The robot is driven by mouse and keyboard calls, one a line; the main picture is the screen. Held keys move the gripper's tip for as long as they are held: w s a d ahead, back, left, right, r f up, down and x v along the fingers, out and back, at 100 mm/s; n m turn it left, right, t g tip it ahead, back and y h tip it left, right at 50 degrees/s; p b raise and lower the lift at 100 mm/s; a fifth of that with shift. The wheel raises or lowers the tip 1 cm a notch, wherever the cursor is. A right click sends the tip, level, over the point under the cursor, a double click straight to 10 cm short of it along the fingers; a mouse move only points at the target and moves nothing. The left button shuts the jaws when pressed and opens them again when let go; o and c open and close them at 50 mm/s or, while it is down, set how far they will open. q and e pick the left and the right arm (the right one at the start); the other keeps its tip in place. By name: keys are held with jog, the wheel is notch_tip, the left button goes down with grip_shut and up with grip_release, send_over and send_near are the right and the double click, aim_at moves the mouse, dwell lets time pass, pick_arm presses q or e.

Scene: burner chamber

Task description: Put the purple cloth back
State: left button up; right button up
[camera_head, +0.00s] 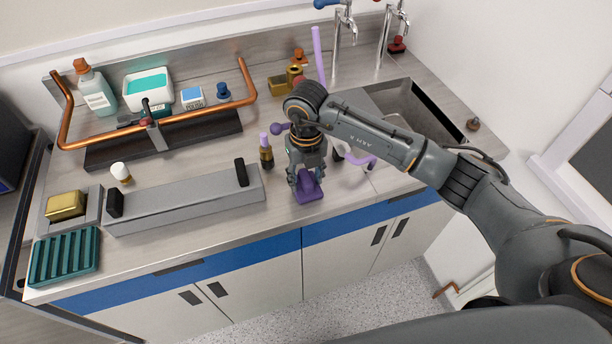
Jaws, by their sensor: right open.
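The purple cloth (308,195) is a small folded-looking piece near the counter's front edge, partly hidden by my right gripper. My right gripper (305,178) points down right over the cloth with its jaws open. The fingers are at the cloth's upper part, and I cannot tell whether they touch it. My left gripper is not in view.
A small dark bottle with a purple cap (265,152) stands just left of the gripper. A long grey box (185,201) lies further left, near a teal rack (64,258). A light purple tube (361,161) and a sink (425,108) are to the right.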

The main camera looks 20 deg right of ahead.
aim_at(306, 176)
jog(key=shift+r, duration=0.65)
notch_tip(306, 176, up, 11)
jog(key=b, duration=0.3)
